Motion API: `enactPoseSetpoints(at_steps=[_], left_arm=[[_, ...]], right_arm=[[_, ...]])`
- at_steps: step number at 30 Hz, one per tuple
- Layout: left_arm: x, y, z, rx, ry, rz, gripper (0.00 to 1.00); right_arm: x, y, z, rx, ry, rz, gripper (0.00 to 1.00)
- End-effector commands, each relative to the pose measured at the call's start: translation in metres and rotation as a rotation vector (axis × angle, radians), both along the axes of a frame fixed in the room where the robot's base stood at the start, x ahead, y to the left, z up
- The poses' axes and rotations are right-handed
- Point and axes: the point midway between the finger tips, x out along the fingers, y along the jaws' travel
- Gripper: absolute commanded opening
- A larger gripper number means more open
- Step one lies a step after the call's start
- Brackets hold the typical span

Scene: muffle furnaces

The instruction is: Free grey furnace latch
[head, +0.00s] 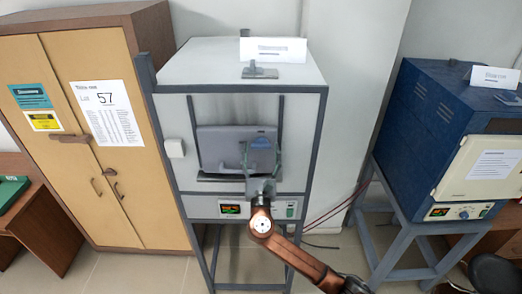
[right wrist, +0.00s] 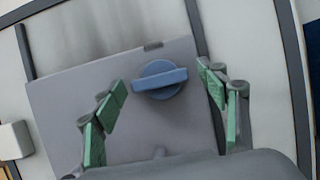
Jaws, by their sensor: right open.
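The grey furnace (head: 230,75) stands in the middle of the head view, with its grey door (head: 215,148) shut on the front. The latch, a blue round knob with a raised bar (right wrist: 160,79), sits on the door in the right wrist view. Its bar lies nearly level in that picture. My right gripper (head: 260,150) is in front of the door in the head view and partly covers the latch (head: 261,143). In the right wrist view its green-padded fingers (right wrist: 165,90) are spread on either side of the knob, apart from it. My left gripper is not in view.
A blue furnace (head: 420,110) on a stand is at the right. A tan cabinet (head: 85,190) stands close at the left. A small white box (head: 175,148) is on the grey furnace's left front. A control panel (head: 231,209) is below the door.

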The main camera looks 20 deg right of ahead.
Motion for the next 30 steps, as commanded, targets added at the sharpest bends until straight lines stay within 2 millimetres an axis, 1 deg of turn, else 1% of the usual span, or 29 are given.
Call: enactPoseSetpoints(at_steps=[2,20,26,30], left_arm=[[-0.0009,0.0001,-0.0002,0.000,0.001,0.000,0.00],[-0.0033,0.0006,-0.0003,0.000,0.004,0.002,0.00],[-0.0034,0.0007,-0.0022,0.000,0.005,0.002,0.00],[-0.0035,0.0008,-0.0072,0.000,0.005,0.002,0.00]], right_arm=[[-0.0002,0.0001,-0.0001,0.000,0.000,0.000,0.66],[-0.0003,0.0001,-0.0001,0.000,0.000,0.000,0.25],[-0.0003,0.0004,-0.0007,0.014,-0.003,-0.001,0.25],[-0.0001,0.0009,-0.0018,0.055,-0.015,0.000,0.25]])
